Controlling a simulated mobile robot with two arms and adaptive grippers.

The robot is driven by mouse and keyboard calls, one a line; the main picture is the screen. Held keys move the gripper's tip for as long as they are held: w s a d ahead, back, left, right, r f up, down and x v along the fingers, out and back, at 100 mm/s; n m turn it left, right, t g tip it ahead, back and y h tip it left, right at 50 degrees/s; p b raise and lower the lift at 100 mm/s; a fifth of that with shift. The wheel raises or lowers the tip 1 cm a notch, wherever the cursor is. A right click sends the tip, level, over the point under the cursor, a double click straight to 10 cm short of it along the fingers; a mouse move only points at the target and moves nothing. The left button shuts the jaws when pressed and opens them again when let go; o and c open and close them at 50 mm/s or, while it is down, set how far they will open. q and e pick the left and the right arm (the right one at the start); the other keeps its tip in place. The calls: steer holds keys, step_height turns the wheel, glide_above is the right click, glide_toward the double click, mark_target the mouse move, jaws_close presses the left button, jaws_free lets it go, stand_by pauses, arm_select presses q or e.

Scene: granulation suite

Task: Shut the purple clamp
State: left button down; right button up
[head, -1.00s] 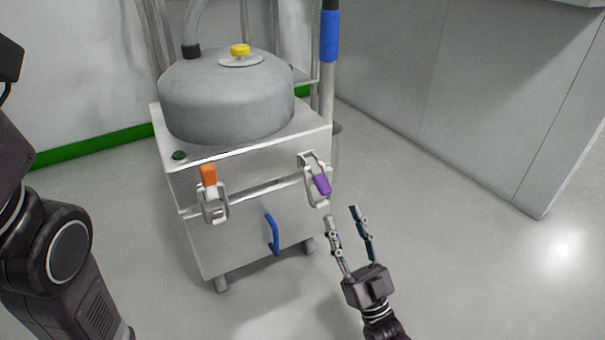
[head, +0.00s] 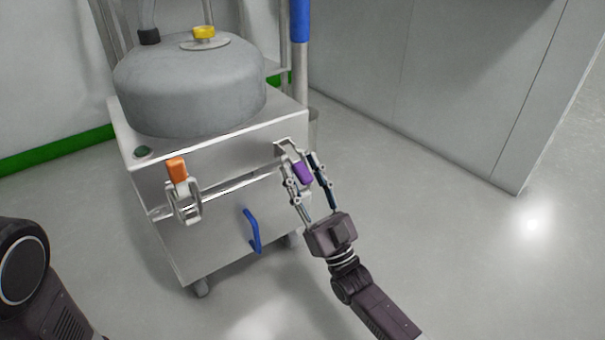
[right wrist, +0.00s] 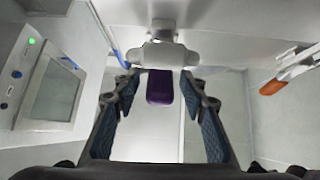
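The purple clamp (head: 303,173) is on the front of the steel cabinet, near its right corner. Its purple handle hangs downward and outward. In the right wrist view the purple handle (right wrist: 160,87) lies between the two fingers, with a visible gap on each side. My right gripper (head: 304,160) is open around the handle. It also shows open in the right wrist view (right wrist: 164,90). My left arm shows at the lower left of the head view, but its gripper is out of view.
An orange-handled clamp (head: 177,170) is on the cabinet's left front. A blue handle (head: 251,231) sits below. A grey domed vessel (head: 190,90) with a yellow knob (head: 204,32) stands on the cabinet (head: 205,225). The floor to the right is clear.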

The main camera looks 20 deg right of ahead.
steer(key=shift+c, duration=0.3)
jaws_close()
